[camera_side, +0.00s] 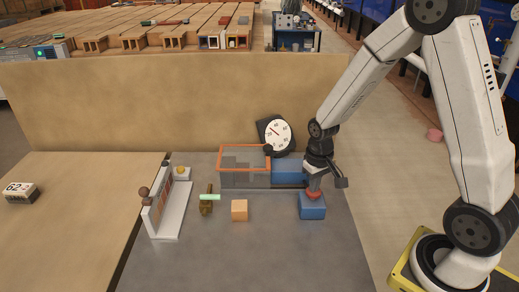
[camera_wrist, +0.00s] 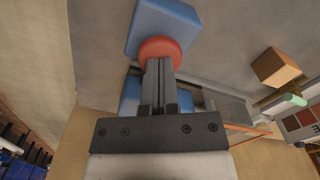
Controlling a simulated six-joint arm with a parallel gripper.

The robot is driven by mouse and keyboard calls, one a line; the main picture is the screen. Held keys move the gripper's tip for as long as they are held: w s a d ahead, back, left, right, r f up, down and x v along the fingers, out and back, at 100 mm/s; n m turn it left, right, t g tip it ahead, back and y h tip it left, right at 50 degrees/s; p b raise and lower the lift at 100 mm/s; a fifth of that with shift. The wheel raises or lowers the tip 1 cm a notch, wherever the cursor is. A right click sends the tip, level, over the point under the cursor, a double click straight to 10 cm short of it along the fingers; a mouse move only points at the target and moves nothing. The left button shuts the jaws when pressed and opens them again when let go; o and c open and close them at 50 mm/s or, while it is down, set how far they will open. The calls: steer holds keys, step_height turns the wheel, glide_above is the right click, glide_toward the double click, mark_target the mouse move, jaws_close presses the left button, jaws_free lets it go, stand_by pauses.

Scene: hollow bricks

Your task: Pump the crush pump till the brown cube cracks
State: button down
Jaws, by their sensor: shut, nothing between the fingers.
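The crush pump has a blue base block (camera_side: 312,211) with a round red button (camera_wrist: 160,50) on top. My gripper (camera_side: 314,190) is shut and empty, pointing down. Its fingertips are at the red button and seem to touch it; the wrist view shows the closed fingers (camera_wrist: 158,72) over it. A light brown cube (camera_side: 239,210) stands whole on the grey surface in front of the orange-rimmed clear chamber (camera_side: 244,148); it also shows in the wrist view (camera_wrist: 276,68). Grey shapes are inside the chamber. A blue block (camera_side: 289,170) adjoins it on the right, partly behind my gripper.
A white dial gauge (camera_side: 278,134) stands behind the chamber. A brown piece with a pale green bar (camera_side: 210,197) and a white upright panel (camera_side: 165,208) stand left of the cube. A block marked 62 (camera_side: 20,192) lies far left. The front grey surface is clear.

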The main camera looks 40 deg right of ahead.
steer(key=shift+f, duration=0.25)
steer(key=shift+r, duration=3.1)
step_height(320, 180, up, 6)
steer(key=shift+f, duration=0.1)
steer(key=shift+f, duration=0.15)
steer(key=shift+f, duration=3.15)
steer(key=shift+f, duration=0.15)
